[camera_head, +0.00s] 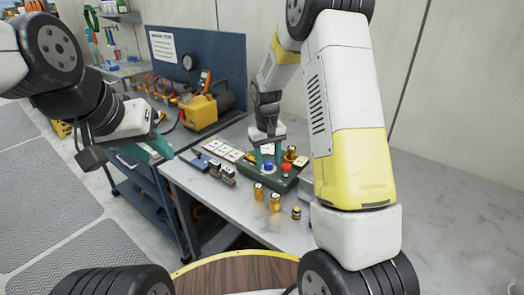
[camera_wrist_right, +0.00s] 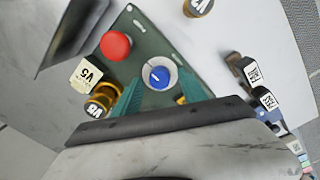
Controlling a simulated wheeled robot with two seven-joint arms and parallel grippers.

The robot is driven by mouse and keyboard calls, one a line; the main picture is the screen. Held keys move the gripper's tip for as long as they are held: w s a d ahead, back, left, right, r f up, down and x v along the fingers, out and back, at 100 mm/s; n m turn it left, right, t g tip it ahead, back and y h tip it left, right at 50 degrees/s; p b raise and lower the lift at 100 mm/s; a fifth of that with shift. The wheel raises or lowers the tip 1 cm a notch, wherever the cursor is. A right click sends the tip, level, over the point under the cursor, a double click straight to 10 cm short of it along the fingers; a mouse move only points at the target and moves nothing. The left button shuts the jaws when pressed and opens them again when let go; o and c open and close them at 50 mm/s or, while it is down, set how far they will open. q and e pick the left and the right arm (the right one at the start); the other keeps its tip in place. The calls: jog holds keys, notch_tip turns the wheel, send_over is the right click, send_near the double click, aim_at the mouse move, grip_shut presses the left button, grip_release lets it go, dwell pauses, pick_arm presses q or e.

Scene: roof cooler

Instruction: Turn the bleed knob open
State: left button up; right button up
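A blue knob (camera_wrist_right: 158,76) with a white pointer line sits on a pale round dial on a green box; it also shows in the head view (camera_head: 268,166). No label naming it as the bleed knob is readable. A red knob (camera_wrist_right: 115,46) stands beside it on the box. My right gripper (camera_wrist_right: 161,80) is open, its teal fingers apart on either side of the blue knob; I cannot tell whether they touch it. In the head view my right gripper (camera_head: 267,151) is over the box. My left gripper (camera_head: 160,147) hangs at the bench's left edge, away from the box; its opening is unclear.
A yellow pump (camera_head: 199,112) stands behind.

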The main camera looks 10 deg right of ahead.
aim_at(267, 163)
jog(key=shift+r, duration=0.1)
notch_tip(267, 163, up, 7)
jog(key=shift+a, duration=0.15)
jog(key=shift+r, duration=0.3)
jog(key=shift+s, duration=0.1)
jog(key=shift+s+r, duration=0.1)
jog(key=shift+r, duration=0.25)
jog(key=s+r+t+y, duration=0.1)
jog(key=s+r+t, duration=0.1)
jog(key=s+r, duration=0.3)
jog(key=s+d+r+m+t, duration=0.1)
jog(key=s+r, duration=0.4)
jog(key=s, duration=0.7)
jog(key=s+d+r+m+t+y, duration=0.1)
jog(key=s+r+t, duration=0.2)
jog(key=s+r, duration=0.2)
jog(key=s, duration=0.3)
jog(key=shift+s+d+y, duration=0.25)
jog(key=shift+s+y, duration=0.05)
jog(key=shift+s, duration=0.1)
